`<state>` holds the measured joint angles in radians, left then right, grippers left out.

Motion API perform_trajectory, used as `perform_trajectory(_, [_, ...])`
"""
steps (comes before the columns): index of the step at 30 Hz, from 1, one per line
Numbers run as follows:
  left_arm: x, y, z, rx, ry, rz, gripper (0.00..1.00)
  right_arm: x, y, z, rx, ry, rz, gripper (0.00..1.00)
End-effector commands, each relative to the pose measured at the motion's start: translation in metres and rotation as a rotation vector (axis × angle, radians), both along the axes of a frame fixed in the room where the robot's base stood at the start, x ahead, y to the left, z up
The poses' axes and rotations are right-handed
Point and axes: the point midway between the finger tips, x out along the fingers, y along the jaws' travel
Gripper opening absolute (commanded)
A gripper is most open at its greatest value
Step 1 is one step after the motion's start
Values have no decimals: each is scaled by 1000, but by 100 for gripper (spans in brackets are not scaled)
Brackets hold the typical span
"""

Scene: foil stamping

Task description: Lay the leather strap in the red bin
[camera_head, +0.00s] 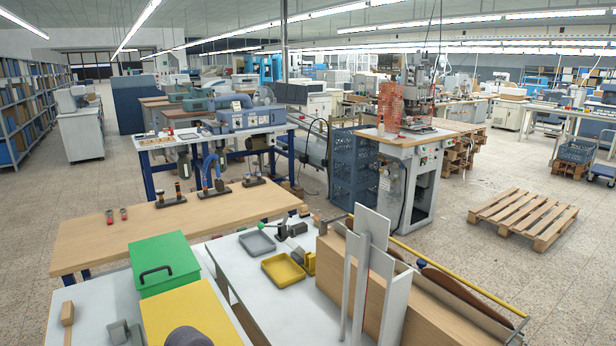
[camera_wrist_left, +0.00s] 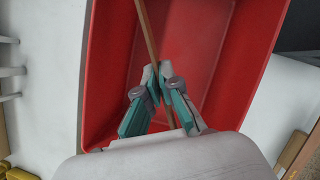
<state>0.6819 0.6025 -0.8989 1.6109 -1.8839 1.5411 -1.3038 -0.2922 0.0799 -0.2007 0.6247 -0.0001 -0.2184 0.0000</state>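The red bin (camera_wrist_left: 228,65) fills much of the left wrist view, and I look down into it. My left gripper (camera_wrist_left: 158,72), with teal and grey fingers, is over the bin with its fingertips close together. The brown leather strap (camera_wrist_left: 147,28) runs between the fingertips as a thin strip seen nearly edge-on, with one end leaving the top of the view. Its lower end shows below the fingertips between the fingers. I cannot tell whether the strap touches the bin floor. The bin, the strap and both grippers do not show in the head view.
In the head view, a green box (camera_head: 165,265) with a black handle stands at the lower left. A yellow tray (camera_head: 283,270) and a grey tray (camera_head: 256,242) lie on the white table. A wooden rack with upright grey pieces stands right of them. A pallet (camera_head: 525,216) lies on the floor.

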Motion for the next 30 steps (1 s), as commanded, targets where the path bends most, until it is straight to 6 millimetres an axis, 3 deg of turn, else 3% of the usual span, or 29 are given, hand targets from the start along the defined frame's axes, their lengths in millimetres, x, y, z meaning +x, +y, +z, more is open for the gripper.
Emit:
perform_trajectory(2, [0, 0, 1, 0, 0, 0, 0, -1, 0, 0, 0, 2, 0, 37])
perform_trajectory(9, [0, 0, 1, 0, 0, 0, 35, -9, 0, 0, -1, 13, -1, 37])
perform_trajectory(20, [2, 2, 7, 0, -2, -1, 35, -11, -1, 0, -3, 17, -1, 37])
perform_trajectory(30, [14, 24, 67, 0, -5, 1, 35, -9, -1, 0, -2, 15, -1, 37])
